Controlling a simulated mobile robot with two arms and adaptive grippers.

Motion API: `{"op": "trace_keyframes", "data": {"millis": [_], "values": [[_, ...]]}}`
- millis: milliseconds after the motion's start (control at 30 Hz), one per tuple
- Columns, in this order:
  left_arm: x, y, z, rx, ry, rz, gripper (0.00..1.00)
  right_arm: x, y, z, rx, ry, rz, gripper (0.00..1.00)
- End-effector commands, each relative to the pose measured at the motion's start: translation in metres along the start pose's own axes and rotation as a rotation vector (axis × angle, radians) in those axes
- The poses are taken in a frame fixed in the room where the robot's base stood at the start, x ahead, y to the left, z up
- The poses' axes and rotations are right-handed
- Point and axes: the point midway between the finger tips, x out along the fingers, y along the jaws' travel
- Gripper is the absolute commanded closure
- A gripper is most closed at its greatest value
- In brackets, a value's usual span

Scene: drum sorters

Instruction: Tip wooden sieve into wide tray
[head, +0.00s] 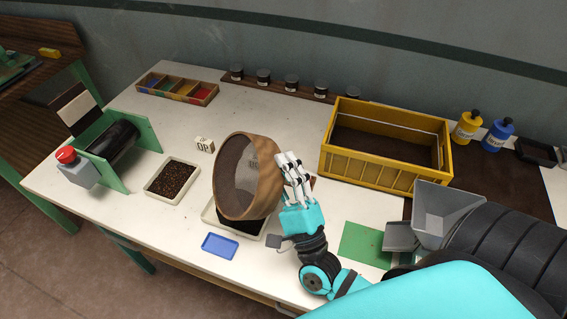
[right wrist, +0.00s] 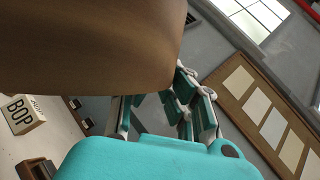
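The wooden sieve (head: 267,178) is tilted steeply on its side above the wide tray (head: 208,217), with its mesh side facing left. My right gripper (head: 291,162) is shut on the sieve's rim at its right side. In the right wrist view the brown sieve wall (right wrist: 90,45) fills the upper left, against the fingers (right wrist: 185,98); the exact contact is partly hidden. The white tray holds dark material and is partly hidden under the sieve. My left gripper is not in view.
A smaller white tray (head: 151,185) of brown grains, a blue dish (head: 220,245) and a BOP block (head: 204,144) lie near the sieve. A yellow crate (head: 372,174) stands right, a green-ended drum machine (head: 150,130) left, and a grey hopper (head: 445,208) at far right.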

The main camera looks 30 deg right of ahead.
Motion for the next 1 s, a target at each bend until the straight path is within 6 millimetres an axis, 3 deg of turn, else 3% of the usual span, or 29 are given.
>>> {"op": "trace_keyframes", "data": {"millis": [500,833,1000], "values": [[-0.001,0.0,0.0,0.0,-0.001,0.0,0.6,0.002,-0.002,0.001,0.001,-0.001,-0.005,1.0],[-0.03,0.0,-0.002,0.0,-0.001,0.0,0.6,0.023,-0.025,0.016,0.003,-0.001,-0.005,1.0],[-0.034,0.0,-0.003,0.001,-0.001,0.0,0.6,0.026,-0.028,0.018,0.002,-0.001,-0.005,1.0]]}}
